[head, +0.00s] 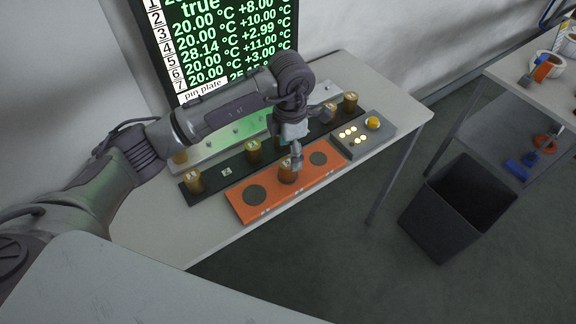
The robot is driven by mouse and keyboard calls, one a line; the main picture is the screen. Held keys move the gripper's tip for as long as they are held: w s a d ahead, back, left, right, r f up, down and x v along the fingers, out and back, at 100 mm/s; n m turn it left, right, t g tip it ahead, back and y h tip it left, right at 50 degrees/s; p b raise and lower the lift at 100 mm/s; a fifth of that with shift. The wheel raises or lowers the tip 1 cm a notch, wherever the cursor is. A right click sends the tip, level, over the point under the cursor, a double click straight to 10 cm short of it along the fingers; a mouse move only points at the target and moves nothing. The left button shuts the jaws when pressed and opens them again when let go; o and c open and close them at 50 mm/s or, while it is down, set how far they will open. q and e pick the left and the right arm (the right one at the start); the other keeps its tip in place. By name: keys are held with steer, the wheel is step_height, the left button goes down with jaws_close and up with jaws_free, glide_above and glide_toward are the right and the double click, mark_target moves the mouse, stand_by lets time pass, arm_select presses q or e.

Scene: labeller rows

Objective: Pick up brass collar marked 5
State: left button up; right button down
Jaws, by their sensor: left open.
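Several brass collars stand in view; the number on each is too small to read, so I cannot tell which is marked 5. One collar (287,173) stands on the middle dark disc of the orange plate (243,216). Others stand along the black strip (211,189): a left one (194,182), a middle one (254,151) and a far right one (350,102). My left gripper (309,138) is open, over the strip and the orange plate, with one fingertip close above the collar on the plate. It partly hides collars behind it. My right gripper is not in view.
A grey control box (376,145) with lit buttons and a yellow knob sits right of the orange plate. A screen (225,40) stands behind the table (375,82). A black bin (428,226) stands on the floor at right, near a second table (500,72).

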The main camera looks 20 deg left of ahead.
mark_target(288, 162)
arm_select(q)
steer(key=shift+s+a+f+p, duration=0.2)
steer(key=shift+f+p, duration=0.2)
steer(key=shift+f, duration=0.15)
steer(key=shift+s+a+f+p, duration=0.15)
steer(key=shift+f+p, duration=0.2)
steer(key=shift+f, duration=0.2)
step_height(288, 162, down, 2)
steer(key=shift+w+d+f, duration=0.15)
steer(key=c, duration=1.3)
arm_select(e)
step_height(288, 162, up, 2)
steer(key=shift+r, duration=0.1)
